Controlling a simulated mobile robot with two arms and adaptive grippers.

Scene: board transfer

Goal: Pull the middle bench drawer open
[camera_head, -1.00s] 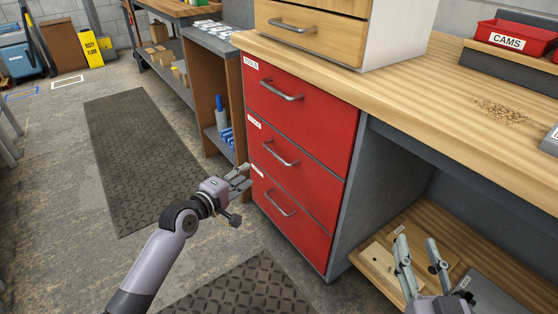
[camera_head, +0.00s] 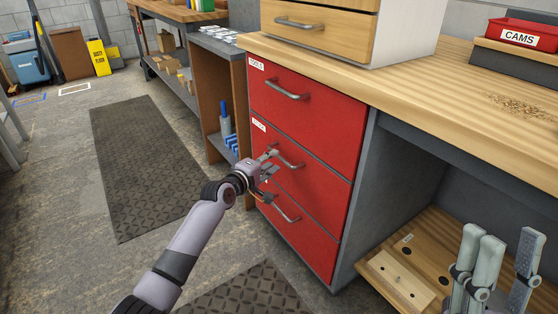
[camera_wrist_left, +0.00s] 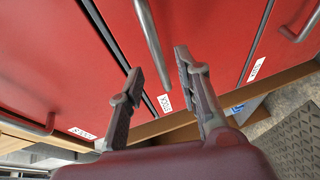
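The red middle drawer (camera_head: 318,186) sits flush in the bench, between the top drawer (camera_head: 322,117) and the bottom drawer (camera_head: 315,238). Its grey bar handle (camera_head: 289,157) shows right by my left gripper (camera_head: 269,163). In the left wrist view, the left fingers (camera_wrist_left: 158,62) are spread, and the middle handle (camera_wrist_left: 151,40) lies just ahead of the gap between their tips. Contact with the handle cannot be told. The middle drawer front (camera_wrist_left: 212,35) fills the picture's centre. My right gripper (camera_head: 503,243) is open and empty, low at the right, near the lower shelf.
A wooden benchtop (camera_head: 420,85) runs above the drawers, carrying a small wooden drawer unit (camera_head: 330,32) and a red CAMS bin (camera_head: 518,30). A lower wooden shelf (camera_head: 435,252) is at the right. The floor left of the drawers is clear, with a dark mat (camera_head: 145,165).

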